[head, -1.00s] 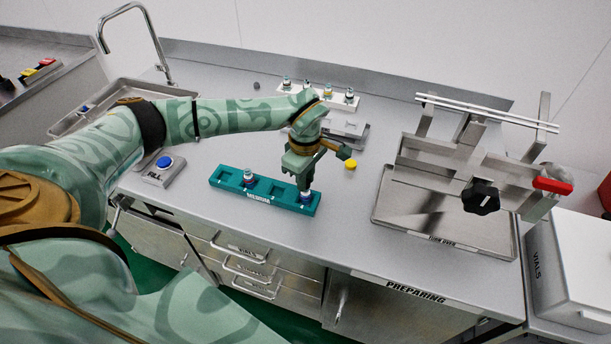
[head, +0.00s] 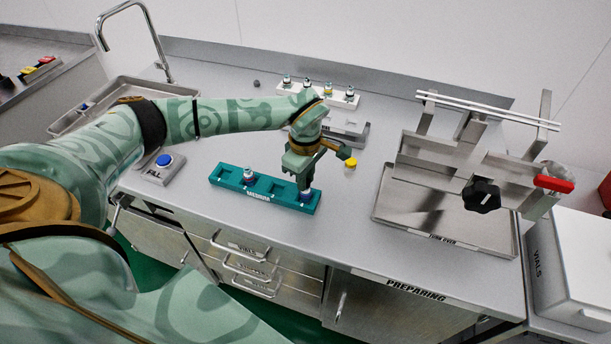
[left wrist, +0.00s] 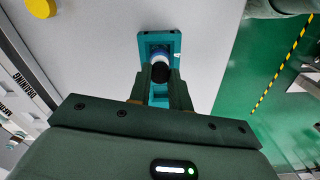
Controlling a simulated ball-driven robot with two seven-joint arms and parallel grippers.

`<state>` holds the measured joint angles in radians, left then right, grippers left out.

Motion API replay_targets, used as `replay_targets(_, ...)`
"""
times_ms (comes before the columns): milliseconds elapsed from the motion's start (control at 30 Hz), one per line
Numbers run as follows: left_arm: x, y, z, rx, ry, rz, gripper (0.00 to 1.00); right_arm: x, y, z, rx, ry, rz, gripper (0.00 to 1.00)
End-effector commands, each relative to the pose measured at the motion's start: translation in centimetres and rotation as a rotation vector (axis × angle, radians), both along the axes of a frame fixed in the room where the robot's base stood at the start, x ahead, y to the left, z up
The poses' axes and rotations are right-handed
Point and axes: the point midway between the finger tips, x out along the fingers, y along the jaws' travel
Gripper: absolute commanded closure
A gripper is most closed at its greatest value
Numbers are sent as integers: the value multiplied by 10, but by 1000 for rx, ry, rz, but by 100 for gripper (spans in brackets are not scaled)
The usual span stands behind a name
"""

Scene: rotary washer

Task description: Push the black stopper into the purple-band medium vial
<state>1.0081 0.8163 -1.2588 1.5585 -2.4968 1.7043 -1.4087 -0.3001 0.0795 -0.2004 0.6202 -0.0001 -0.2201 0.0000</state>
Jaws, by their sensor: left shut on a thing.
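The teal rack labelled medium (head: 225,180) sits on the steel counter near its front edge. A vial with a blue-purple band (head: 306,195) stands in the rack's right end slot. It also shows in the left wrist view (left wrist: 160,58), just beyond my fingertips. My left gripper (head: 303,184) points down over this vial, very close to it. In the left wrist view its fingers are shut on the round black stopper (left wrist: 160,76). I cannot tell whether the stopper touches the vial's mouth. Another vial (head: 249,176) stands further left in the rack. My right gripper is not in view.
A white rack (head: 318,97) with several vials stands behind. The blue fill button (head: 164,161) is to the left. A metal frame with a black knob (head: 482,196) stands to the right on a tray.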

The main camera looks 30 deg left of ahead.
Motion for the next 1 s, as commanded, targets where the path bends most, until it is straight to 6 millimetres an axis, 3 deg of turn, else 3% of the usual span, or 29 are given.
replay_targets(67,0,0,0,0,-1,0,100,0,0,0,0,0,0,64)
replay_targets(100,0,0,0,0,-1,0,69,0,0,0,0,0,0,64)
replay_targets(167,0,0,0,0,-1,0,55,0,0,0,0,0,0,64)
replay_targets(433,0,0,1,0,-1,0,55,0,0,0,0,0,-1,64)
replay_targets(567,1,0,12,0,-3,0,55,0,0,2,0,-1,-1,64)
replay_targets(1000,1,0,123,0,-5,-1,55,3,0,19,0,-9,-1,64)
